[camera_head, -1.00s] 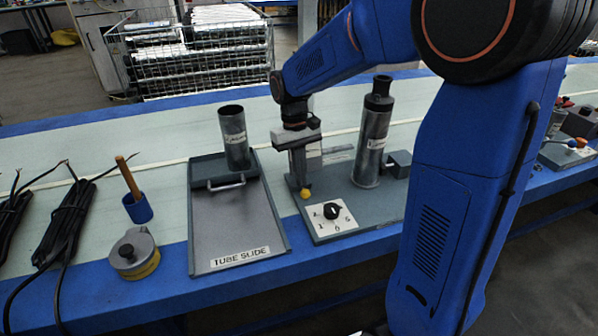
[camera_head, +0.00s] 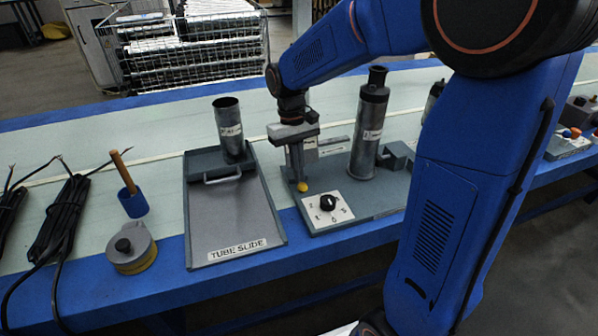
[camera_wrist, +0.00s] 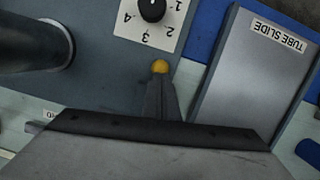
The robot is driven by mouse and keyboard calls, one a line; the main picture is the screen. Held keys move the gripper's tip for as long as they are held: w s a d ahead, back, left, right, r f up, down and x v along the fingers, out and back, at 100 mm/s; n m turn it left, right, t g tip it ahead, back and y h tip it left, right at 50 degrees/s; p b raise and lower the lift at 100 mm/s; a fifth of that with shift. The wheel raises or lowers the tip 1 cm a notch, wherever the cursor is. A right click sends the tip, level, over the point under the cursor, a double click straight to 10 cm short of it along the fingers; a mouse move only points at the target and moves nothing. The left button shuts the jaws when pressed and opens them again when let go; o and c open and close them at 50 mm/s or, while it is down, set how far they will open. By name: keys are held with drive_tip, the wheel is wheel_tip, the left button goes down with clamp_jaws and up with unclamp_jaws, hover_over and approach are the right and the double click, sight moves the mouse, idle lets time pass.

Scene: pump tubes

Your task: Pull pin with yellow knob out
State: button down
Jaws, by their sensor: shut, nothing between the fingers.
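The yellow knob (camera_head: 302,187) sits at the left side of the grey pump base plate (camera_head: 350,218), just left of and behind the dial. My gripper (camera_head: 299,178) points down right at the knob, with its fingers shut. In the wrist view the knob (camera_wrist: 160,67) shows just past the tips of my closed fingers (camera_wrist: 160,82). I cannot tell whether the tips touch it. The pin itself is hidden. Nothing shows held between the fingers.
A metal cylinder (camera_head: 369,125) stands on the base plate to the right of my gripper. A white plate with a black dial (camera_head: 327,202) lies in front. The tube slide (camera_head: 232,220) with an upright tube (camera_head: 231,133) is at left.

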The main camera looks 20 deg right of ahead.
drive_tip(key=w, duration=0.1)
drive_tip(key=w+r, duration=0.2)
drive_tip(key=shift+w+a+r, duration=0.1)
drive_tip(key=shift+w+a, duration=0.2)
drive_tip(key=v, duration=0.9)
drive_tip(key=x, duration=0.6)
drive_tip(key=w+x, duration=0.1)
drive_tip(key=x, duration=0.3)
drive_tip(key=shift+w, duration=0.1)
drive_tip(key=shift+s+d+f, duration=0.1)
drive_tip(key=shift+s+f, duration=0.15)
drive_tip(key=shift+s, duration=0.3)
drive_tip(key=shift+s+d+f, duration=0.15)
drive_tip(key=shift+s+f, duration=0.05)
drive_tip(key=shift+s, duration=0.4)
drive_tip(key=shift+s+f, duration=0.3)
drive_tip(key=shift+s, duration=0.3)
